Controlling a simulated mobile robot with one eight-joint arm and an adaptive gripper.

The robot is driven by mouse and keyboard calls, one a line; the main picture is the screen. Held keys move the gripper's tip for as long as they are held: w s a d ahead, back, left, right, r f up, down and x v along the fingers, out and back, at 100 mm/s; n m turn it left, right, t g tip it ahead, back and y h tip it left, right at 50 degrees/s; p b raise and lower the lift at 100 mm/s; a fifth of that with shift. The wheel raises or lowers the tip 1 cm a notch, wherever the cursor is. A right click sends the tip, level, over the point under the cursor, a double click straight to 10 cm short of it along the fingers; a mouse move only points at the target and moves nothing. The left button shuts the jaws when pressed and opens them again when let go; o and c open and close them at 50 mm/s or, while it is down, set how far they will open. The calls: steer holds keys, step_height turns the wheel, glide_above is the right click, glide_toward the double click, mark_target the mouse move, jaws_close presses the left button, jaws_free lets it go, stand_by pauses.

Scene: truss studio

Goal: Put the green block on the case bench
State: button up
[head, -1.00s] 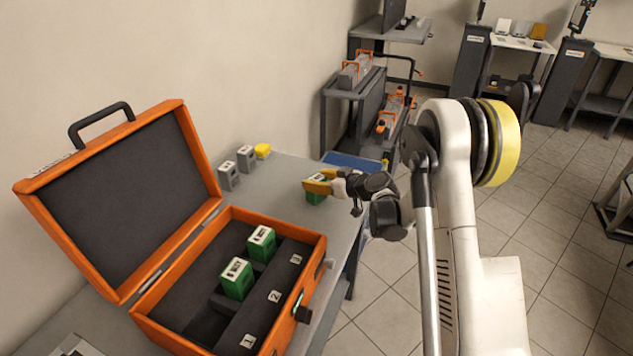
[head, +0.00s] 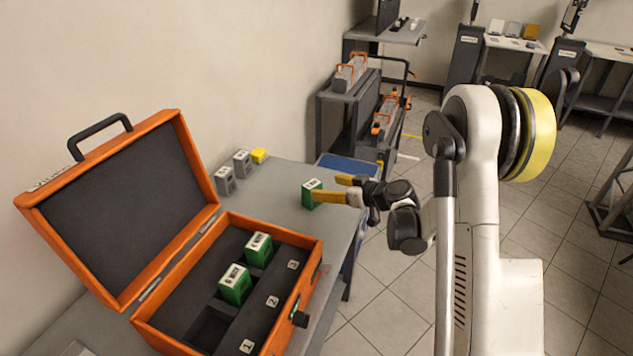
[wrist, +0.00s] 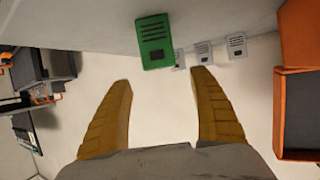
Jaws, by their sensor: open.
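A green block (head: 311,193) stands upright on the grey case bench (head: 285,199), to the right of the open orange case. It also shows in the wrist view (wrist: 153,42), beyond my fingertips. My gripper (head: 342,188) is open, its yellow fingers just right of this block and apart from it. In the wrist view, the gap between my fingers (wrist: 162,82) is empty. Two more green blocks (head: 235,284) (head: 258,250) sit in slots of the case.
The open orange case (head: 310,262) fills the bench's near part, its lid raised at the left. A shelf cart (head: 345,95) stands beyond.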

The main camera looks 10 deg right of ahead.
steer(key=s+a+r+m+g+h, duration=0.1)
steer(key=s+a+r+g, duration=0.1)
steer(key=s+r, duration=0.5)
steer(key=s+a+r+m+g+h, duration=0.1)
steer(key=s+a+r+m+h, duration=0.15)
steer(key=s+r, duration=0.55)
steer(key=s+d+m+g+h, duration=0.1)
steer(key=s+m+h, duration=0.1)
steer(key=s, duration=1.8)
steer(key=shift+s+f+m+h+p, duration=0.35)
steer(key=shift+s+h+p, duration=0.05)
steer(key=shift+h, duration=0.35)
steer(key=shift+d, duration=0.1)
